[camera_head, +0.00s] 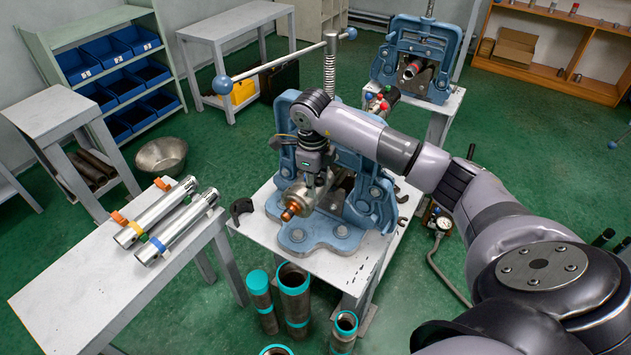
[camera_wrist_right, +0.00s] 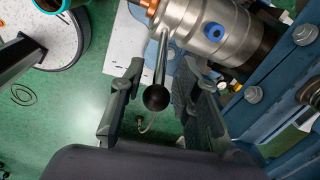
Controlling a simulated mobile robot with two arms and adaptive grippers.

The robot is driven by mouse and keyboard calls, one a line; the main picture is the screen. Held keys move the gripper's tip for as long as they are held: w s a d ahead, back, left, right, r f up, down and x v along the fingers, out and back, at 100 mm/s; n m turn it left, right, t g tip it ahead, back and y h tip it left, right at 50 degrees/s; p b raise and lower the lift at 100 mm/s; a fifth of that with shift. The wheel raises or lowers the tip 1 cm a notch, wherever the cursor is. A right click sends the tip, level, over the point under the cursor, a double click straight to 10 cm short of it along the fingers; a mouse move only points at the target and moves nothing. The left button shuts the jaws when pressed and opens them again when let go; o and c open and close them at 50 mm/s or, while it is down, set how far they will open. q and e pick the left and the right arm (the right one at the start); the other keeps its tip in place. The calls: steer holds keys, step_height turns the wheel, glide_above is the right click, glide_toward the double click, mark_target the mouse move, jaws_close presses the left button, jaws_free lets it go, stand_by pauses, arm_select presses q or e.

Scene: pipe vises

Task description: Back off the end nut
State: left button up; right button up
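A silver metal cylinder (camera_head: 301,194) with a copper-coloured end piece (camera_head: 289,214) is at the front of the blue pipe vise (camera_head: 365,205). In the right wrist view the cylinder (camera_wrist_right: 205,28) carries a blue round spot, and a lever (camera_wrist_right: 161,62) with a dark ball tip (camera_wrist_right: 156,97) sticks out from it. I cannot tell which part is the end nut. My right gripper (camera_head: 316,178) is above the cylinder. In the wrist view its fingers (camera_wrist_right: 160,88) are apart on either side of the lever, with gaps visible. My left gripper is out of view.
The vise stands on a white table (camera_head: 265,228) with a tall screw and cross handle (camera_head: 285,68) above. Teal-banded pipes (camera_head: 293,285) stand in front. A side table (camera_head: 75,300) at left holds two silver cylinders (camera_head: 178,215). A second vise (camera_head: 418,55) is behind.

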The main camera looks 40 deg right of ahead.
steer(key=shift+f, duration=0.6)
steer(key=shift+c, duration=0.6)
jaws_close()
steer(key=shift+w+d+r, duration=0.1)
steer(key=shift+w, duration=0.05)
